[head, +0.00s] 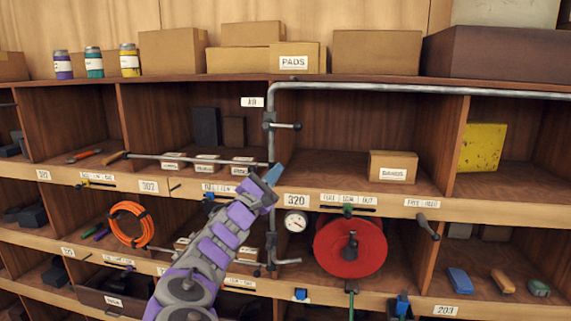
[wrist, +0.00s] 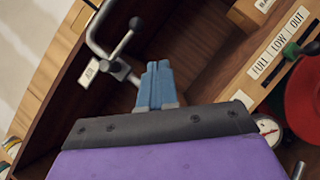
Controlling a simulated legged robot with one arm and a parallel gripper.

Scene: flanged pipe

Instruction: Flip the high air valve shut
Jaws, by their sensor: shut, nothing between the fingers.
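The high air valve (head: 284,126) is on the upright grey pipe (head: 271,150), beside a small white tag (head: 252,102). My gripper (head: 273,174) is below the valve, in front of the pipe. Its blue fingers (wrist: 155,84) are together and empty, and they look apart from the lever. My purple forearm hides part of the lower pipe.
The pipe bends right along the top shelf. A gauge (head: 295,222), a red reel (head: 350,247) and a dark lever (head: 428,227) lie to the lower right. A long rod (head: 190,159) lies left of the pipe. The bay right of the valve is mostly open, with a small box (head: 392,167).

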